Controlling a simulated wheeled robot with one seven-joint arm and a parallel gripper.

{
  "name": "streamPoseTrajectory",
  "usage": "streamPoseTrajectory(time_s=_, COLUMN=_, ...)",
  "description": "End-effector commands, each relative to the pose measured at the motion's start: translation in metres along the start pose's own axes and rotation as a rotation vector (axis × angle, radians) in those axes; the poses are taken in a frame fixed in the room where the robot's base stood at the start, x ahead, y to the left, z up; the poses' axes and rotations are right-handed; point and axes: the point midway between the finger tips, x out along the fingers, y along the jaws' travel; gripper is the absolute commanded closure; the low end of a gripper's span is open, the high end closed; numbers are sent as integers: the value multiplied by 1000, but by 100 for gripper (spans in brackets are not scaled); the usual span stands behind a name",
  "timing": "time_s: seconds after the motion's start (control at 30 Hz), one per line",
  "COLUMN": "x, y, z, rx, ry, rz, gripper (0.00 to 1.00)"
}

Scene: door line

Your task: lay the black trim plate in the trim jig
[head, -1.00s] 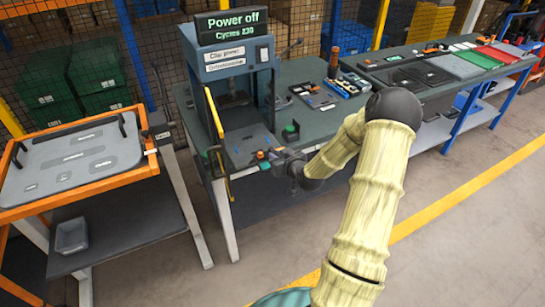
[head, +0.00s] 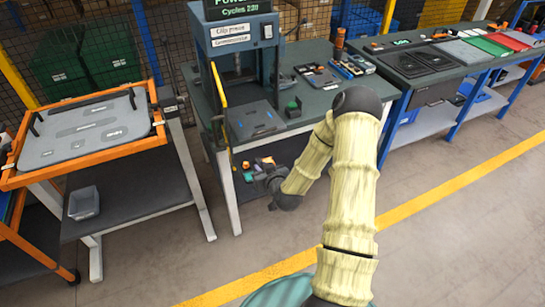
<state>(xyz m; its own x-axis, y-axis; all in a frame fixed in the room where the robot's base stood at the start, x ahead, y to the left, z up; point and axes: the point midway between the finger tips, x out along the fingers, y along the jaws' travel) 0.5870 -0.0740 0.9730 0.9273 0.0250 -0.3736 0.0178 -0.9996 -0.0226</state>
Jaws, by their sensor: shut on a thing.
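My gripper (head: 262,170) is at the front edge of the press bench, below and in front of the press bed. It is shut on a small dark piece that appears to be the black trim plate; the piece is mostly hidden by the fingers, and small orange and green bits show beside it. The grey press bed (head: 252,119), with blue marks on it, lies behind and above my gripper and looks empty. A black panel with dark recessed shapes (head: 434,60) lies on the right bench, well apart from my gripper; I cannot tell whether it is the trim jig.
The clip press (head: 240,48) stands on the bench with a yellow guard bar (head: 219,95) at its left. A green button box (head: 293,108) stands right of the bed. An orange-framed table (head: 85,165) with a grey panel is at left. The floor in front is clear.

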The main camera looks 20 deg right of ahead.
Motion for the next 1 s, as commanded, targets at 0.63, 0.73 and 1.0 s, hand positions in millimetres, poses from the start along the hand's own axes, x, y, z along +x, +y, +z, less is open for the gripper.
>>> streamPoseTrajectory(time_s=0.63, x=-28, y=-72, z=65, rx=-16, ry=-8, rz=24, gripper=100)
streamPoseTrajectory(time_s=0.73, x=-27, y=-72, z=65, rx=-15, ry=-9, rz=23, gripper=100)
streamPoseTrajectory(time_s=1.0, x=-27, y=-68, z=65, rx=-12, ry=-9, rz=30, gripper=100)
